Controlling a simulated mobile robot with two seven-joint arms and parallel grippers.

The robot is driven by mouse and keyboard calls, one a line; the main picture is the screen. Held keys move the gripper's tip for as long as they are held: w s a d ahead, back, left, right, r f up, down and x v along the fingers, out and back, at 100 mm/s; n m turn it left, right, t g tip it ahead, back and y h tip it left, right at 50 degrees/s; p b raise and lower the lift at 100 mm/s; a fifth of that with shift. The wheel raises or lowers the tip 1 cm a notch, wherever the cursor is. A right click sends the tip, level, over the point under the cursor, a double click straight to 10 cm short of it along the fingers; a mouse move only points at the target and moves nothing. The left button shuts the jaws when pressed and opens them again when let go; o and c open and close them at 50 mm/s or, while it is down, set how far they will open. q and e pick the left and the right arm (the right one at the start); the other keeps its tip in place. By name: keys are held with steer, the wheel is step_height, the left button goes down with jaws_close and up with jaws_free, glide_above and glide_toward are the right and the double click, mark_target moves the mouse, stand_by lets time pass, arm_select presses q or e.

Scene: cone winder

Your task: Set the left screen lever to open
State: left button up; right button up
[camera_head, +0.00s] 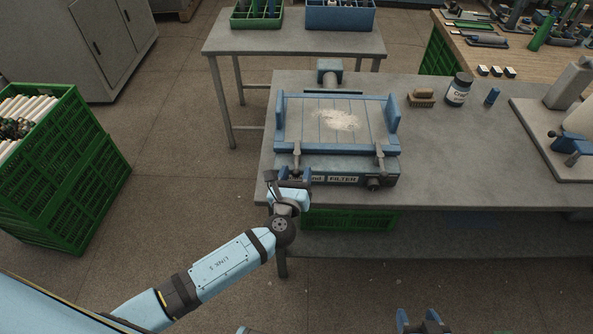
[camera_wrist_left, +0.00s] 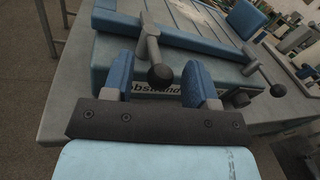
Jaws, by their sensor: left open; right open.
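The left screen lever (camera_wrist_left: 152,45) is a grey metal arm with a dark ball knob, at the front left of the blue-framed screen unit (camera_head: 282,115). In the left wrist view its knob hangs between the fingers of my left gripper (camera_wrist_left: 157,68), which is open. No contact with the fingers is clear. In the head view my left gripper (camera_head: 291,178) is at the unit's front left corner and partly hides the lever. A matching right lever (camera_head: 379,158) hangs at the front right. My right gripper (camera_head: 419,319) is open and empty at the bottom edge.
The unit stands on a grey table (camera_head: 440,180), with pale dust on its panel. A brush (camera_head: 421,98), a dark jar (camera_head: 458,90) and a small blue item (camera_head: 492,96) are to its right. Green crates (camera_head: 65,180) stand at the left. Floor in front is clear.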

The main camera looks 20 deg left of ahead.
arm_select(q)
steer(key=shift+w, duration=0.35)
jaws_close()
